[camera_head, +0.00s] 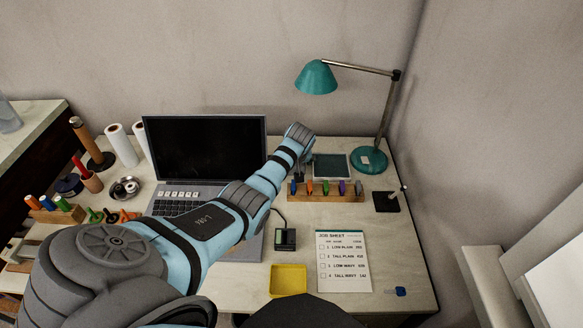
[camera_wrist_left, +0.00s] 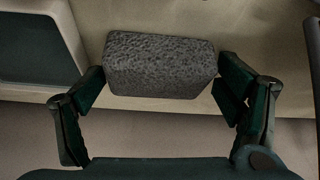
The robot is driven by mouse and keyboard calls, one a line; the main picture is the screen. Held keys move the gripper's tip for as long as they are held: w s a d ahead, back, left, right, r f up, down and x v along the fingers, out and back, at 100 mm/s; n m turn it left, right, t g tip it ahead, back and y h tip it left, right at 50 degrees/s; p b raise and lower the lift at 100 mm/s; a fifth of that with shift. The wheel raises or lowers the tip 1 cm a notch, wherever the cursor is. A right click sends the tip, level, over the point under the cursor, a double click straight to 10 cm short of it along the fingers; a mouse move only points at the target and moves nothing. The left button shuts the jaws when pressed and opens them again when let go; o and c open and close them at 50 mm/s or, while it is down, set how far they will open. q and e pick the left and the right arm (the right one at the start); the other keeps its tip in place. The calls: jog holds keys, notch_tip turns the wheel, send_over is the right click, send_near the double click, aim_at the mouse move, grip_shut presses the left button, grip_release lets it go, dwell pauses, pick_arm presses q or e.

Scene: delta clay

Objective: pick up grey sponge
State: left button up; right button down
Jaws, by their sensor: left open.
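The grey sponge (camera_wrist_left: 160,66) is a rough, dark grey block in the upper middle of the left wrist view. My left gripper (camera_wrist_left: 161,80) is open, with one finger at each side of the sponge. The fingertips are close to the sponge's two ends; I cannot tell whether they touch it. In the head view my left arm reaches over the laptop to the back of the desk, and I cannot make out the sponge there. My right gripper is in neither view.
A dark pad (camera_head: 330,167) lies beside my left wrist, left of the teal lamp (camera_head: 368,160). A wooden rack (camera_head: 330,197) with coloured pieces stands in front. A laptop (camera_head: 205,145), yellow tray (camera_head: 288,280) and job sheet (camera_head: 343,262) are also on the desk.

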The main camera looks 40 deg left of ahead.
pick_arm(q)
jog(key=shift+r, duration=0.15)
jog(key=c, duration=0.9)
jog(key=shift+c, duration=0.2)
jog(key=shift+d+r+p, duration=0.1)
jog(key=shift+r+p, duration=0.2)
notch_tip(320, 180, up, 6)
jog(key=shift+s+r+p, duration=0.1)
jog(key=shift+r+p, duration=0.05)
jog(key=shift+p, duration=1.05)
jog(key=shift+s+d+r+p, duration=0.2)
jog(key=shift+s+d+p, duration=0.1)
jog(key=shift+s+d, duration=0.15)
jog(key=s+d+p, duration=0.3)
jog(key=s+d, duration=0.8)
jog(key=s, duration=0.4)
jog(key=shift+f+p, duration=0.15)
jog(key=shift+p, duration=0.15)
jog(key=shift+w, duration=0.1)
